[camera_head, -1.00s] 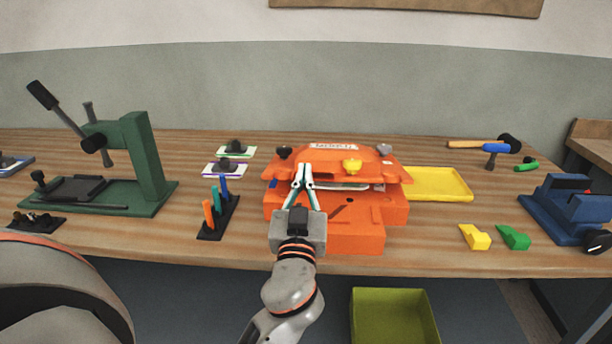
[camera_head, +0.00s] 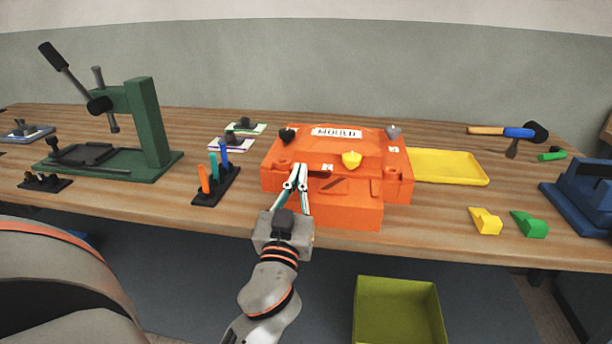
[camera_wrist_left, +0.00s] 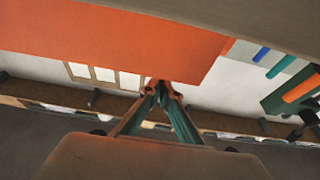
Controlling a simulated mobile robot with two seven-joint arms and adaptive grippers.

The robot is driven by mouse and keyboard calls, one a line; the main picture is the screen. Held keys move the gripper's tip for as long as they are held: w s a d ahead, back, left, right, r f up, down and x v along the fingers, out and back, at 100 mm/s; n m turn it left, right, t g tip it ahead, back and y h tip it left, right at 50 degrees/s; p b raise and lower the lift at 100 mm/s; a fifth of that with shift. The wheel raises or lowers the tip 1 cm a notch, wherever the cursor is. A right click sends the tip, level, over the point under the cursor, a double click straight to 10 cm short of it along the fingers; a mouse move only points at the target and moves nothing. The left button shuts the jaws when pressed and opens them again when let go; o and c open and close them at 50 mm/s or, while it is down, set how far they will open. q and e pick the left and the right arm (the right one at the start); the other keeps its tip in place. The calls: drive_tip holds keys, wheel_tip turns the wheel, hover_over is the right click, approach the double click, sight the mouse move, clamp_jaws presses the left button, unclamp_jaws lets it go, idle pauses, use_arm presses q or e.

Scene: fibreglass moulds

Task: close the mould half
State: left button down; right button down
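The orange mould (camera_head: 338,207) sits on the bench in the middle of the head view. Its upper half (camera_head: 336,148), with the MOULD label, lies flat over the lower part, with no clear gap visible at the front. In the left wrist view the fingertips (camera_wrist_left: 161,86) overlap the edge of an orange surface (camera_wrist_left: 110,40); contact is unclear. My right gripper is not in view.
A yellow tray (camera_head: 448,168) lies right of the mould. A rack of coloured tools (camera_head: 215,185) and a green press (camera_head: 146,125) stand left. Yellow (camera_head: 485,222) and green (camera_head: 529,224) blocks lie at the front right. An olive bin (camera_head: 398,312) is below the bench edge.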

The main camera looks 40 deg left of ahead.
use_arm(q)
drive_tip(key=shift+a+f, duration=0.1)
drive_tip(key=shift+f, duration=0.9)
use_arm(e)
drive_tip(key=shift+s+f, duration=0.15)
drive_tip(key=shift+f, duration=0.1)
use_arm(q)
drive_tip(key=shift+r, duration=0.1)
wheel_tip(320, 180, up, 12)
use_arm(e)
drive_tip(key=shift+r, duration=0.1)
use_arm(q)
drive_tip(key=shift+s+f, duration=0.1)
drive_tip(key=shift+f, duration=0.1)
